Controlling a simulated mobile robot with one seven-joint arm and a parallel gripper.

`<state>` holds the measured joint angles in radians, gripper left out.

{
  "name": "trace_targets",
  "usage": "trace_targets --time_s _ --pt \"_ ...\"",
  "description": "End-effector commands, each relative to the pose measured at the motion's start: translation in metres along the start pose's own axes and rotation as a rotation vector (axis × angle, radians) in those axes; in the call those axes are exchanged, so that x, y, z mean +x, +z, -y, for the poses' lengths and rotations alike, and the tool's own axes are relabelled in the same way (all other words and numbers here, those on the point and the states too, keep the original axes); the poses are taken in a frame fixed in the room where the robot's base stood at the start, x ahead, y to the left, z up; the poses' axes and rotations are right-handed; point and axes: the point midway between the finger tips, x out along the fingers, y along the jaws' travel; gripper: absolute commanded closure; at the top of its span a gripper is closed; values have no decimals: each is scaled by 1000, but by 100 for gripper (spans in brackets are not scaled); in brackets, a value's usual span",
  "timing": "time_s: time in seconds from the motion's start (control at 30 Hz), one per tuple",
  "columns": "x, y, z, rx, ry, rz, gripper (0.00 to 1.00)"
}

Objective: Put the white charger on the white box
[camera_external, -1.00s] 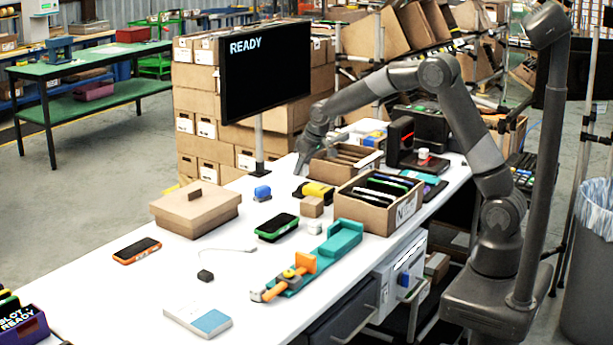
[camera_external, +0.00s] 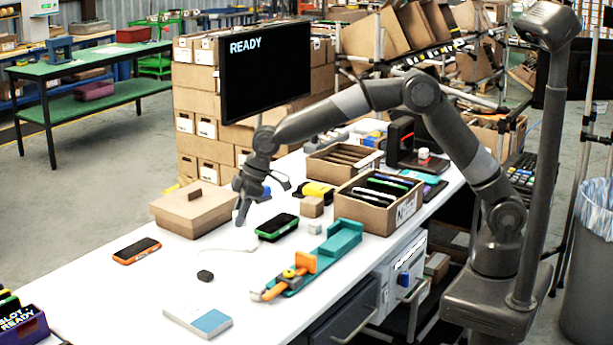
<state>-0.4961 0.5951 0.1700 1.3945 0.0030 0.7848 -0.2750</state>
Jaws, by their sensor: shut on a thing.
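My gripper (camera_external: 240,218) points down just right of the brown carton, low over the white tabletop. It is shut on the white charger, which is mostly hidden at the fingertips; its thin white cable (camera_external: 226,249) trails on the table just below. A flat white box with a blue panel on top (camera_external: 198,318) lies near the front edge, to the lower left. A small white block (camera_external: 315,227) stands right of the green-edged device.
A brown lidded carton (camera_external: 190,212) stands close left of my gripper. A green-edged device (camera_external: 278,227) and a teal fixture (camera_external: 335,245) lie to the right. A small dark block (camera_external: 205,275) sits between the cable and the white box. An orange-edged phone (camera_external: 137,250) lies left.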

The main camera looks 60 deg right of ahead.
Motion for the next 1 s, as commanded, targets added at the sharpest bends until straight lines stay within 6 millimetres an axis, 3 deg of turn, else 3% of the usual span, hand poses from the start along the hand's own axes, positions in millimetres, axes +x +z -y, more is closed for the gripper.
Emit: trace_targets --time_s 0.03,0.1,0.3,0.53,1.0 --pt "3 -10 28 -50 -22 -1 93" --pt "5 -20 60 -108 -46 -3 93" --pt "7 -36 124 -223 -96 -6 93" --pt "15 -42 156 -268 -115 -7 93" --pt "85 -64 239 -267 -114 -7 93"
